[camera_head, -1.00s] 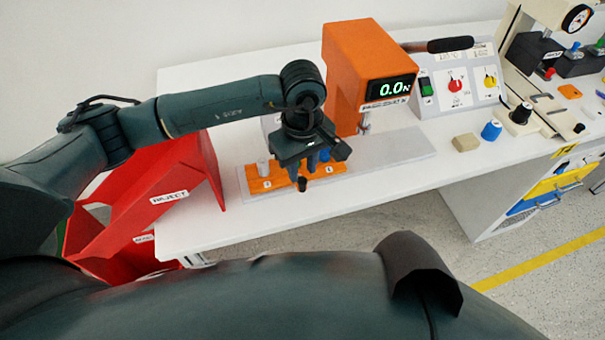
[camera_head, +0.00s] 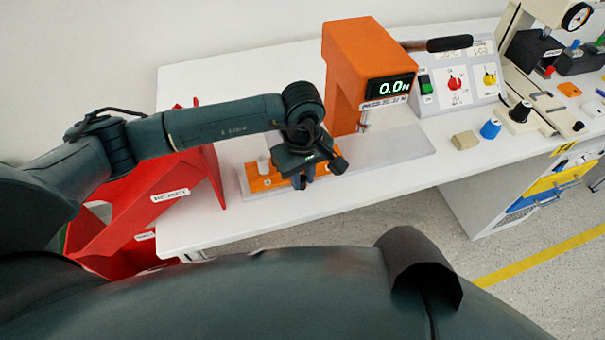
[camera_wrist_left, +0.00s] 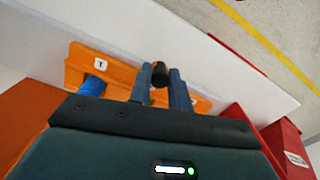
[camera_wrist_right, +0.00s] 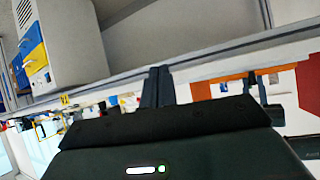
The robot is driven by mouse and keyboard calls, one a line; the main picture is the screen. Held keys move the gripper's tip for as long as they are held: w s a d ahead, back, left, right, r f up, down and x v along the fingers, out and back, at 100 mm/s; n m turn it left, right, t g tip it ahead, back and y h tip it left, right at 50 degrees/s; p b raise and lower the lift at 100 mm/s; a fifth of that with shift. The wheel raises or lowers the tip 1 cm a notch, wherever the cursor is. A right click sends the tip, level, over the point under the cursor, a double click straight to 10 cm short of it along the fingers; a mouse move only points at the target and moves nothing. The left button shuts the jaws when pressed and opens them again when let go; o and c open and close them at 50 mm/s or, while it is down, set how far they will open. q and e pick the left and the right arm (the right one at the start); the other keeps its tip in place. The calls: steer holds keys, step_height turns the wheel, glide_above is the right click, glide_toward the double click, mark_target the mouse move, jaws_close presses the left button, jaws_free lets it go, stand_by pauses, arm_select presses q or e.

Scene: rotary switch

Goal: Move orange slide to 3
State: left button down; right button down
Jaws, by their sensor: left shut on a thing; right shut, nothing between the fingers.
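The orange slide (camera_head: 258,185) lies on a grey metal plate (camera_head: 395,150) at the front left of the white bench. A blue peg (camera_wrist_left: 92,86) stands beside the fingers. My right gripper (camera_wrist_right: 157,88) is shut and empty in the right wrist view, away from the slide.
The orange press (camera_head: 350,75) with a 0.0 display stands right behind the slide. A red reject bin (camera_head: 170,185) stands at the bench's left end. A control panel (camera_head: 460,80), a beige block (camera_head: 465,141) and a blue knob (camera_head: 490,129) are further right.

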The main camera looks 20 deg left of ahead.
arm_select(q)
steer(key=shift+w+d, duration=0.1)
steer(key=shift+d, duration=0.05)
steer(key=w+d+b, duration=0.2)
steer(key=d+b, duration=0.1)
steer(key=shift+f, duration=0.15)
steer(key=shift+w+d, duration=0.25)
steer(key=shift+r, duration=0.2)
steer(key=c, duration=1.6)
jaws_free()
arm_select(e)
steer(key=shift+a+f+y, duration=0.4)
steer(key=shift+a+f, duration=0.1)
